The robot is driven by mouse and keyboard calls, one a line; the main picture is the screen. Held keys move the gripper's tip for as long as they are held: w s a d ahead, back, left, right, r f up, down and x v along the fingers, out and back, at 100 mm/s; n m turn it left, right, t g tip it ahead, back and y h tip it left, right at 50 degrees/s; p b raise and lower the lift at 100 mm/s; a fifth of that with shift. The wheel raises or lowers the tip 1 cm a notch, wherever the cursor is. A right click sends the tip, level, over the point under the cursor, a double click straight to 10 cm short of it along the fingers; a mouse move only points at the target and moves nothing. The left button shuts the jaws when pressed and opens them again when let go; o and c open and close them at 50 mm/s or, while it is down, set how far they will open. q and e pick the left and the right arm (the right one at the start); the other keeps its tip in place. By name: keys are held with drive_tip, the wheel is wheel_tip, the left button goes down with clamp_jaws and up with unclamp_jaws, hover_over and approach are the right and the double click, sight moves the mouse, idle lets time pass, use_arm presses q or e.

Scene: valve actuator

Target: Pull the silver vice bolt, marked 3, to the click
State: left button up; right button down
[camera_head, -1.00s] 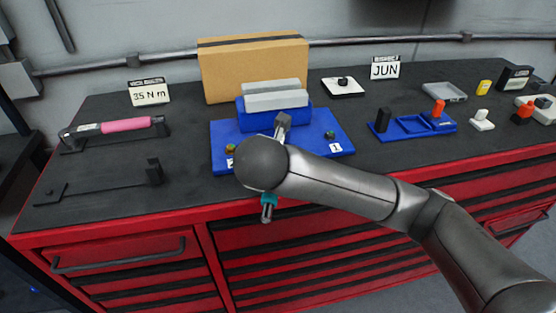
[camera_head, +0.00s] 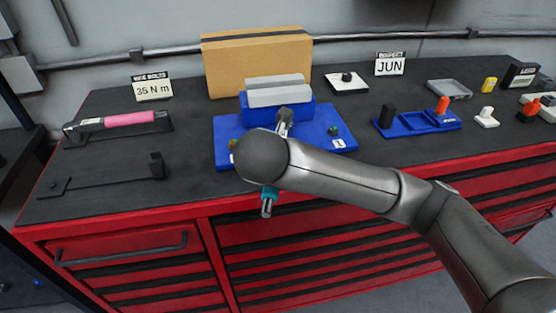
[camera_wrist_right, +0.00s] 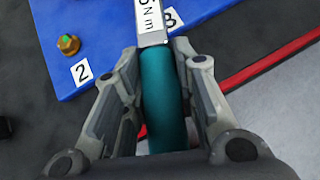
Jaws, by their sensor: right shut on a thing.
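My right gripper (camera_wrist_right: 157,70) is shut on the teal handle of a torque wrench (camera_wrist_right: 165,105), with a finger on each side. The wrench shaft carries a label ending in "N m". In the head view the wrench's silver-grey head (camera_head: 285,116) is over the front middle of the blue vice base (camera_head: 228,125), and its teal handle (camera_head: 270,193) points toward the bench front. My right wrist hides the middle of the wrench. My left gripper is not in view.
A brass bolt (camera_wrist_right: 67,44) marked 2 and a greenish bolt (camera_head: 333,130) marked 1 are on the base. A pink-handled wrench (camera_head: 128,118) lies on a rack at left, near a "35 N m" sign (camera_head: 153,90). A cardboard box (camera_head: 255,65) stands behind.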

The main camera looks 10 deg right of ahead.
drive_tip(key=shift+a+r, duration=0.15)
drive_tip(key=shift+r, duration=0.05)
drive_tip(key=shift+w+a+r+p, duration=0.1)
drive_tip(key=shift+a+r+p, duration=0.05)
drive_tip(key=shift+r+p, duration=1.2)
drive_tip(key=shift+r, duration=0.05)
drive_tip(key=shift+d+r+p, duration=0.2)
drive_tip(key=shift+r+p, duration=0.7)
drive_tip(key=shift+r, duration=0.05)
